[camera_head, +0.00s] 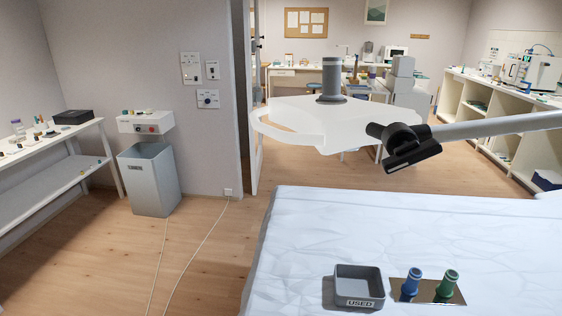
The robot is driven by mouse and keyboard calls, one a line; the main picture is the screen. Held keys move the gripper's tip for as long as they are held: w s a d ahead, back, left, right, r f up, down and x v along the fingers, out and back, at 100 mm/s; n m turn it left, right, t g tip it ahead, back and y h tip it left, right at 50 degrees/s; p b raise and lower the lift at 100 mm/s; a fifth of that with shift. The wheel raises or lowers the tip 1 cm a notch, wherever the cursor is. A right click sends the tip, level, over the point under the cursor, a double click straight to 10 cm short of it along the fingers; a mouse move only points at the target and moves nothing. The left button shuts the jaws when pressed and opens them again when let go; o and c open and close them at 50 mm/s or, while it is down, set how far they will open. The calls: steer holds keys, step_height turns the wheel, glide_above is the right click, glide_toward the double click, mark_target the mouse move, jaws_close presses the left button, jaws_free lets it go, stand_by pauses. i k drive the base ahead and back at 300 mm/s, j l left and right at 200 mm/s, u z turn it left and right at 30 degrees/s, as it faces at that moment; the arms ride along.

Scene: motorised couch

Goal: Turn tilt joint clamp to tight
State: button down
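A white, rounded lamp-like head (290,115) hangs above the far end of the couch, with a looped rim at its left. A grey upright cylinder (332,78) stands on its top. A dark joint (398,135) sits between the head and a grey support arm (490,126) that comes in from the right. A black block-shaped part (413,157), which looks like the tilt joint clamp, hangs at the joint's lower side, slanting up to the right. Whether it is loose or tight cannot be told. My gripper is not seen in this view.
The couch with a white sheet (400,235) fills the lower right. On it are a grey tray marked USED (360,272) and a plate (440,298) with a blue bottle (411,284) and a green bottle (447,285). Floor (215,260) is open at left, crossed by cables.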

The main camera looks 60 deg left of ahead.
mark_target(406, 153)
steer(key=k+j+u, duration=0.1)
steer(key=u, duration=1.7)
